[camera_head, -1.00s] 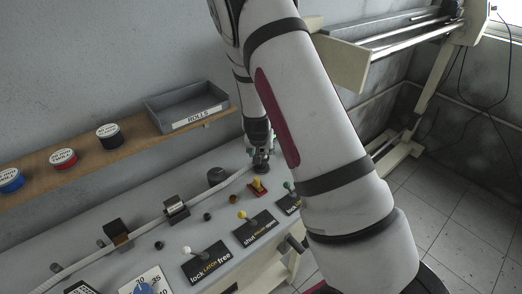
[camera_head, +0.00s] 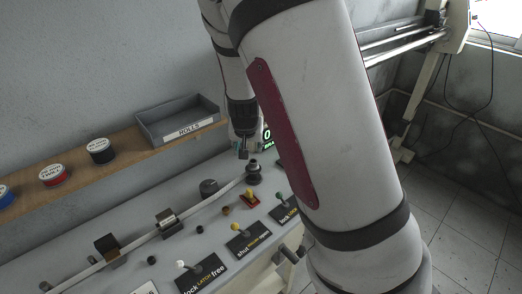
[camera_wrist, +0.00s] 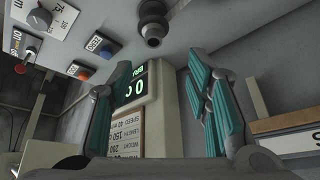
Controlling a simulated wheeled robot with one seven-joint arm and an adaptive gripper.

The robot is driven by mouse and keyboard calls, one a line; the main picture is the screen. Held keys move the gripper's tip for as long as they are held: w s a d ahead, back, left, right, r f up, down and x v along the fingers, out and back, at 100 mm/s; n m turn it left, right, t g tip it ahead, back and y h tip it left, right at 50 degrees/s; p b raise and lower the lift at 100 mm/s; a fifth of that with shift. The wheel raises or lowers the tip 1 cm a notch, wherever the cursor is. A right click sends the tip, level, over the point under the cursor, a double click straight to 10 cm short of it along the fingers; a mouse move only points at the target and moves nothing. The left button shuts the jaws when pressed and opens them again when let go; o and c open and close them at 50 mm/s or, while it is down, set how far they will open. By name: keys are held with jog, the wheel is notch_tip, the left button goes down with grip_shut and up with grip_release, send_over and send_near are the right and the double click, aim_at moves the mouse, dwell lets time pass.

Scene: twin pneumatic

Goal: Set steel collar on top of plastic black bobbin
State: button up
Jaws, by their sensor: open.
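A dark, spool-shaped stack (camera_head: 254,172) stands upright on the grey bench top, near the back right. It looks like the black bobbin; a narrower round piece sits at its top end, which may be the steel collar, but I cannot tell for sure. The stack also shows in the wrist view (camera_wrist: 152,14) at the top centre, with a greyish round end. My gripper (camera_head: 243,151) is above and slightly left of the stack, apart from it. In the wrist view my gripper (camera_wrist: 150,78) has its teal-padded fingers wide apart with nothing between them.
A dark knob-like cylinder (camera_head: 209,187) stands left of the stack. A yellow-topped lever (camera_head: 249,196) and a brown ring (camera_head: 226,211) are in front. A pale tube (camera_head: 140,240) runs along the bench. A shelf holds the ROLLS tray (camera_head: 180,122). A lit display (camera_wrist: 134,85) stands behind.

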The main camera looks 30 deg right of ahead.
jog(key=s+a+r+n+y, duration=0.2)
jog(key=s+a+r, duration=0.2)
jog(key=s+r, duration=0.3)
jog(key=s+a+r+n+y, duration=0.1)
jog(key=s+a+r+y, duration=0.1)
jog(key=s+a+r, duration=0.45)
jog(key=s+r+n, duration=0.1)
jog(key=s+r, duration=0.3)
jog(key=s, duration=0.3)
jog(key=s+d+r+n+h, duration=0.1)
jog(key=s+r, duration=0.3)
jog(key=s, duration=0.4)
jog(key=shift+n+t, duration=0.4)
jog(key=shift+n, duration=0.4)
jog(key=shift+w+f+b, duration=1.05)
jog(key=shift+w+b, duration=0.1)
jog(key=shift+w, duration=0.1)
